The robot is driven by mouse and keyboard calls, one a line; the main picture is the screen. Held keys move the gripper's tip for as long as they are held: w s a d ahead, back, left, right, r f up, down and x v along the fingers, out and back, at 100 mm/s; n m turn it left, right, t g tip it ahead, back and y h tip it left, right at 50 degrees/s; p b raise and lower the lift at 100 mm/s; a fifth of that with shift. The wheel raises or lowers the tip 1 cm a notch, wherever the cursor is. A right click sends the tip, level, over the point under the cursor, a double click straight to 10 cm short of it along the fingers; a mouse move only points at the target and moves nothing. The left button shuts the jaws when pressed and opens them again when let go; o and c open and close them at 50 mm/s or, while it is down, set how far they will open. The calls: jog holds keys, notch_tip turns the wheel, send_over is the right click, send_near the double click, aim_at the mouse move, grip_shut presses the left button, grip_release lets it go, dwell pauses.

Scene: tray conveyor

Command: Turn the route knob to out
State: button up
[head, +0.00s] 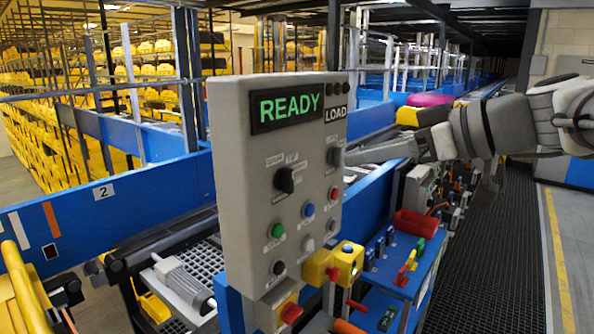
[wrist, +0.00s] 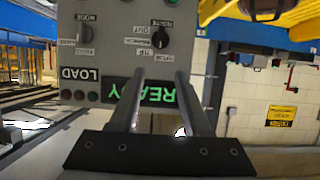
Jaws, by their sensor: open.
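A grey control panel (head: 237,150) carries two black rotary knobs. One knob (head: 285,180) sits under the READY display (head: 287,106); the other knob (head: 335,157) is near the right edge, under LOAD. In the wrist view the panel is upside down: the knob with the TIP label (wrist: 160,38) is at right, the knob by the MODE label (wrist: 84,34) at left. My gripper (head: 350,156) is by the panel's right edge in the head view. In the wrist view my open fingers (wrist: 161,75) overlap the READY display, with the right knob ahead between their lines.
Below the knobs are several push buttons, including a green button (head: 278,230) and a blue button (head: 308,210). A yellow box with a red button (head: 333,274) juts from the panel's lower right. A blue shelf (head: 420,265) with a red bin (head: 417,223) stands right. The dark walkway (head: 490,250) is clear.

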aim_at(292, 172)
jog(key=p+x, duration=0.2)
jog(key=x, duration=1.3)
jog(key=shift+f, duration=0.15)
jog(key=shift+c, duration=0.3)
jog(key=shift+s, duration=0.1)
grip_shut()
